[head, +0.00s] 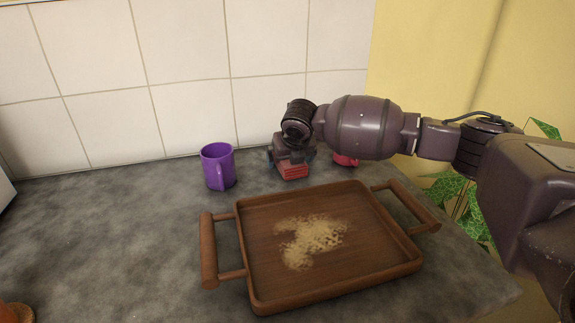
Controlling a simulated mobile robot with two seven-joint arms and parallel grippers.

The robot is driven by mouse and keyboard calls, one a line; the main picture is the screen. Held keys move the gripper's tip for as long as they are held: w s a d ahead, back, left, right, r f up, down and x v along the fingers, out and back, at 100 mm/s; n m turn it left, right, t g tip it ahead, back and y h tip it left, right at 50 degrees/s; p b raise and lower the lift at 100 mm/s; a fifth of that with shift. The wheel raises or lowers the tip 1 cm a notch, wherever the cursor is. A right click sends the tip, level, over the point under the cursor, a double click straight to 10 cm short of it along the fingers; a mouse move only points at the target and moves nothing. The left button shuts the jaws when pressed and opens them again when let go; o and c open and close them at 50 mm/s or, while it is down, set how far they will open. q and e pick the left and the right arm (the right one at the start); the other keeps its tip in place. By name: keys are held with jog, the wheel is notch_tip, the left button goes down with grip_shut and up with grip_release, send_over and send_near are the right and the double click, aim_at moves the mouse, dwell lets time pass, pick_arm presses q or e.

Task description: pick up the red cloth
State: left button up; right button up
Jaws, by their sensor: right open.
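The red cloth (292,172) looks like a small folded, ribbed bundle on the grey counter near the back wall, behind the wooden tray. My right gripper (291,160) points down right at the cloth, and its dark body hides the cloth's upper part. Its fingers are open, one to each side of the cloth; I cannot tell whether they touch it. My left gripper is not in view.
A purple mug (218,167) stands left of the cloth. A pinkish-red object (345,160) is mostly hidden behind my right arm. A wooden tray (256,300) with tan crumbs (312,236) lies in front. The counter's left side (110,240) is mostly clear.

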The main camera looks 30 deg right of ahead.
jog(key=shift+r, duration=0.2)
dwell(0.3)
jog(key=shift+f, duration=0.2)
jog(key=shift+f, duration=0.1)
jog(key=c, duration=1)
